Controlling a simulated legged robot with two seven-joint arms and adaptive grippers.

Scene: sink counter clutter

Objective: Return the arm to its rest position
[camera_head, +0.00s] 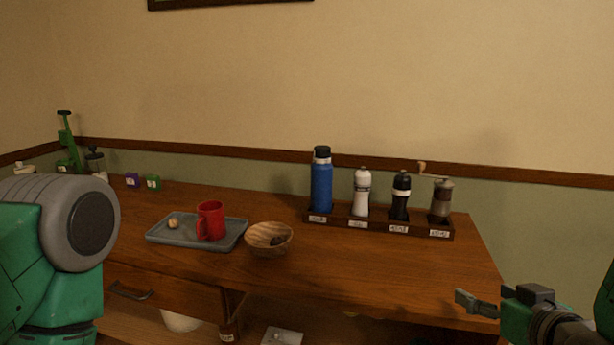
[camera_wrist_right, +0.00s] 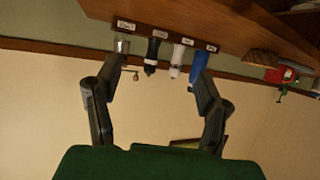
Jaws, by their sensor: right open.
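My right gripper (camera_head: 478,302) is at the lower right of the head view, beside the counter's right front edge. In the right wrist view its two fingers (camera_wrist_right: 160,105) are spread wide, with nothing between them. My left arm fills the lower left of the head view; its gripper is not in view. The wooden counter (camera_head: 370,272) carries a dark rack (camera_head: 378,222) at its back right. In the rack stand a blue bottle (camera_head: 321,185), a white bottle (camera_head: 361,193), a black bottle (camera_head: 401,196) and a grinder (camera_head: 441,200), all upright. The wrist view shows them upside down.
A grey tray (camera_head: 165,236) holds a red mug (camera_head: 211,220) and a small round item (camera_head: 173,223). A wooden bowl (camera_head: 262,237) stands right of it. The counter's right front is clear.

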